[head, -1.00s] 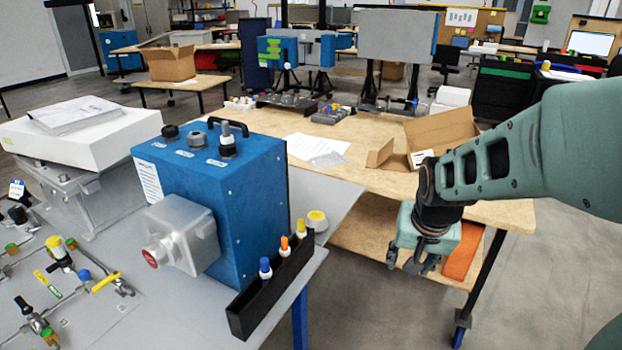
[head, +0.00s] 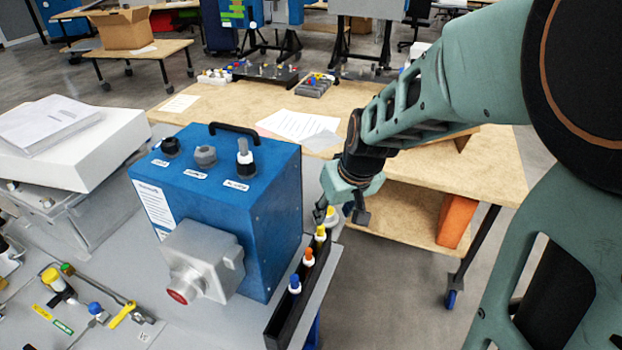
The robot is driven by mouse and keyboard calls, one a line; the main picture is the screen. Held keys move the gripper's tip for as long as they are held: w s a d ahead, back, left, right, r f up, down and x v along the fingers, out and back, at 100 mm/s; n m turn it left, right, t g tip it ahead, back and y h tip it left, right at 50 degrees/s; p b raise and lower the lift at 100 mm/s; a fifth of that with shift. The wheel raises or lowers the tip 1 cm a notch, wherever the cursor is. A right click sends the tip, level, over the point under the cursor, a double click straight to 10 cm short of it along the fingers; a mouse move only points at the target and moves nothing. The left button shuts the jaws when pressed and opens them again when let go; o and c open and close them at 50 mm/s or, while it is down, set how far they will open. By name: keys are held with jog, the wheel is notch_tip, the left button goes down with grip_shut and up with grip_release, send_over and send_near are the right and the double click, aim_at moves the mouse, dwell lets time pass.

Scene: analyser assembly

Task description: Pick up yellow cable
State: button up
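The yellow cable (head: 320,235) stands upright at the far end of a narrow black holder (head: 284,316), with its yellow top and white collar showing. In the same holder, an orange-topped cable (head: 308,257) and a blue-topped cable (head: 294,284) stand nearer. My gripper (head: 340,213) points down just behind and above the yellow cable. Its fingers look apart, and I see nothing held. A round white piece with a yellow top (head: 331,216) sits right behind the yellow cable, partly hidden by my gripper. I cannot tell whether the fingers touch either one.
A blue analyser box (head: 228,215) with a black handle stands just left of the holder. The grey table's right edge runs close beside the holder. A wooden workbench (head: 240,115) with papers stands behind. Fittings and a yellow-handled valve (head: 122,314) lie at lower left.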

aim_at(321, 227)
jog(key=shift+a+p+x, duration=0.1)
jog(key=shift+a+x, duration=0.1)
jog(key=shift+x, duration=1.6)
jog(key=shift+a+p+x, duration=0.1)
jog(key=shift+a+x, duration=0.1)
jog(key=shift+x, duration=1.6)
jog(key=shift+a+p+x, duration=0.1)
jog(key=shift+a+x, duration=0.05)
jog(key=shift+x, duration=1.6)
jog(key=shift+w+r, duration=0.1)
grip_shut()
